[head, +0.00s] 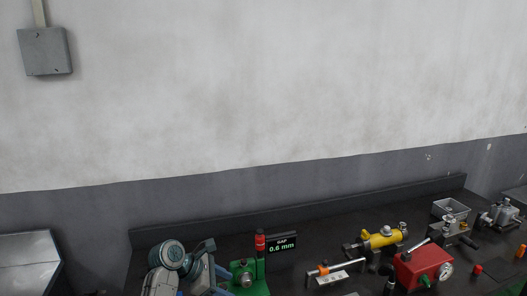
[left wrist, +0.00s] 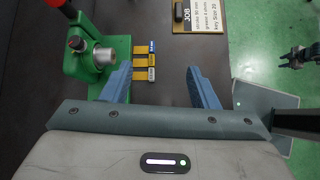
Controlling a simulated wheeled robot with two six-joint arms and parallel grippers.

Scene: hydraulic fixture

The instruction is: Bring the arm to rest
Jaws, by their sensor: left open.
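My left arm comes in at the bottom of the head view, and its gripper (head: 222,279) is beside the green fixture (head: 250,280). In the left wrist view the two blue fingers of the left gripper (left wrist: 161,88) stand wide apart with nothing held between them. The green fixture (left wrist: 110,52) is just left of the fingers there, close to the left one; I cannot tell if they touch. Small yellow and blue tagged pieces (left wrist: 146,60) lie on the dark bench beyond the fingers.
A display (head: 281,246) reading 0.6 mm stands behind the fixture. A job card (left wrist: 205,15) lies on the bench. Green floor shows at right.

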